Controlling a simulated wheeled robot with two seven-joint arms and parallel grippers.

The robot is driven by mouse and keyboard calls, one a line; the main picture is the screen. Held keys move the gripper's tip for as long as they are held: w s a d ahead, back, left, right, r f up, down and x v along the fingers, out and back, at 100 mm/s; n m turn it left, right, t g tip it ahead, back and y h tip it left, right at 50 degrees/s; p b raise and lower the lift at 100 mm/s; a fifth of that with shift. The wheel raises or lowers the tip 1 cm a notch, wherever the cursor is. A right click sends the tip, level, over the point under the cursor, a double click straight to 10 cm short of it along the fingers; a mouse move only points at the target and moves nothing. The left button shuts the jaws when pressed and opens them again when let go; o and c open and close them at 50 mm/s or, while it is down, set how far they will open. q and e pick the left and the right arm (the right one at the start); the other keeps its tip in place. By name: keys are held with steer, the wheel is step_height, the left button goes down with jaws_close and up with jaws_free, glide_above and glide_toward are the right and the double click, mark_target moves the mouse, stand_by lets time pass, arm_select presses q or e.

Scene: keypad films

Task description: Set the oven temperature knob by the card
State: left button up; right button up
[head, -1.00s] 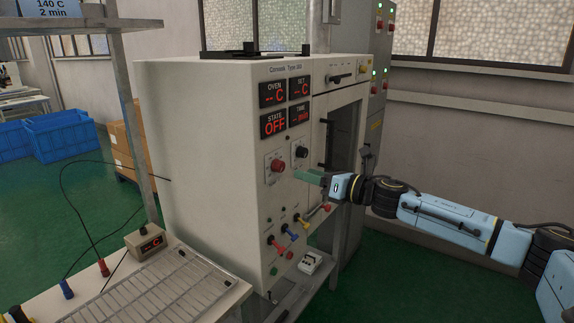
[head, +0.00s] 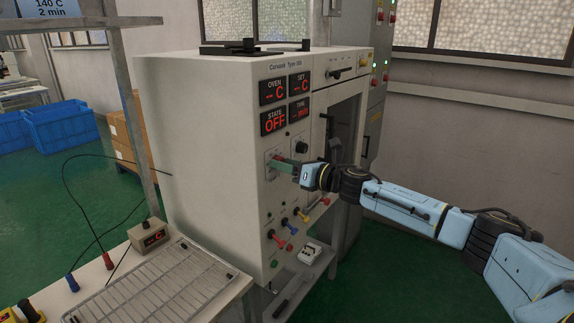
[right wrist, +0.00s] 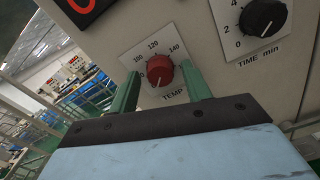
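The red temperature knob (right wrist: 159,69) shows in the right wrist view, on a plate marked 100, 120, 140 and TEMP. My right gripper (right wrist: 160,88) is open, with one green finger on each side of the knob and a gap to each. In the head view, my right gripper (head: 280,165) is at the oven (head: 205,150) front and hides the red knob. The card (head: 55,8) at the top left reads 140 C, 2 min. The oven displays (head: 286,103) show dashes and the state OFF. My left gripper is not in view.
The black TIME knob (head: 301,147) is just right of the red knob; it also shows in the right wrist view (right wrist: 262,18).

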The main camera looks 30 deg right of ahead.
steer(key=c, duration=0.9)
steer(key=shift+m, duration=0.4)
steer(key=shift+f+m+p, duration=0.1)
steer(key=shift+m+p, duration=6)
steer(key=shift+m, duration=8.4)
